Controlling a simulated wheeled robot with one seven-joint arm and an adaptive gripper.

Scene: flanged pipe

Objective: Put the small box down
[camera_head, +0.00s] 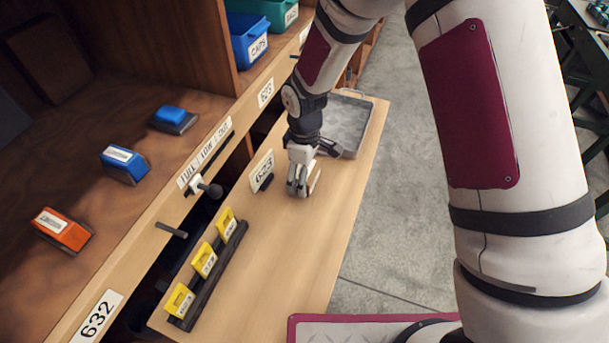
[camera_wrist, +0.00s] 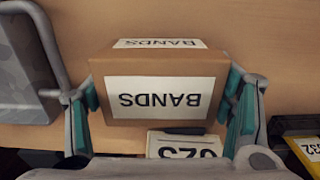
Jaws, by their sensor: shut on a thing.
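The small box (camera_wrist: 205,72) is brown cardboard with white labels reading BANDS, upside down in the wrist view. My gripper (camera_wrist: 164,102) is shut on it, with one teal-padded finger against each side. In the head view my gripper (camera_head: 303,186) points down over the light wooden pull-out board (camera_head: 290,250), in front of the 623 card. The box is largely hidden by my gripper there. I cannot tell whether the box touches the board or hangs just above it.
A grey metal tray (camera_head: 350,113) lies behind my gripper on the board. A 623 card (camera_head: 262,170) stands at the left edge. A black rack with yellow tags (camera_head: 204,260) is nearer. The board's middle and right front are clear.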

